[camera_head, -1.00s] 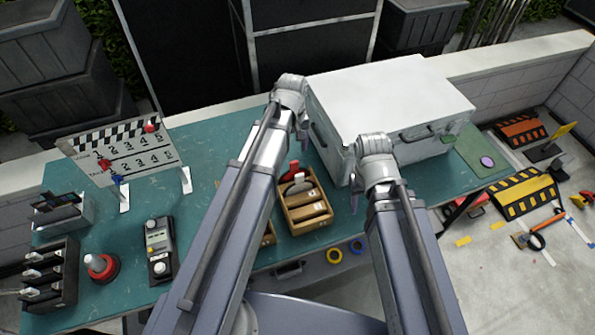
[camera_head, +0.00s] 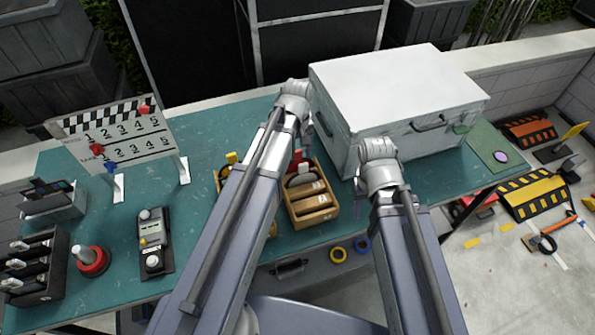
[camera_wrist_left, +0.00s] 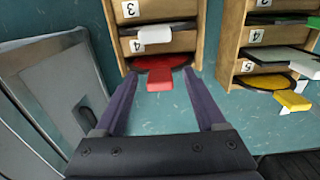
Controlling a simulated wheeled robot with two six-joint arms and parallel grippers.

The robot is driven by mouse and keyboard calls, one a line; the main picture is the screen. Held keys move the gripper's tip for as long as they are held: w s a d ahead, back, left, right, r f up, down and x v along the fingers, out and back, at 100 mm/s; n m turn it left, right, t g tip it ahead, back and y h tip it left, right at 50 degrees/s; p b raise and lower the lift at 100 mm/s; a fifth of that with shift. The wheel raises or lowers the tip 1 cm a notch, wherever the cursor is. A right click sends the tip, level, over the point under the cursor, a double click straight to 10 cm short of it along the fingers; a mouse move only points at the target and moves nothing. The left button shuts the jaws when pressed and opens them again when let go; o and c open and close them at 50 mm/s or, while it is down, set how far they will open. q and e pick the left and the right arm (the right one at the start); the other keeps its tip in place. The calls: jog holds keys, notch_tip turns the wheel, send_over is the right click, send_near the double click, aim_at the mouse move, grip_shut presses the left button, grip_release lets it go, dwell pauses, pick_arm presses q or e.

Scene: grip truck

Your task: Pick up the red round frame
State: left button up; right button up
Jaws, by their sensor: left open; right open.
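A large white case (camera_head: 395,85) stands right of the rack. A second rack (camera_wrist_left: 228,50) holds a yellow-handled frame (camera_wrist_left: 291,100). A clapperboard (camera_head: 122,138), a joystick (camera_head: 91,258) and a control box (camera_head: 152,240) are on the left. Green tabletop between them is clear.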

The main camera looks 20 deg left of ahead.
pick_arm(q)
jog(key=shift+f, duration=0.25)
grip_shut()
dwell(0.4)
dwell(0.4)
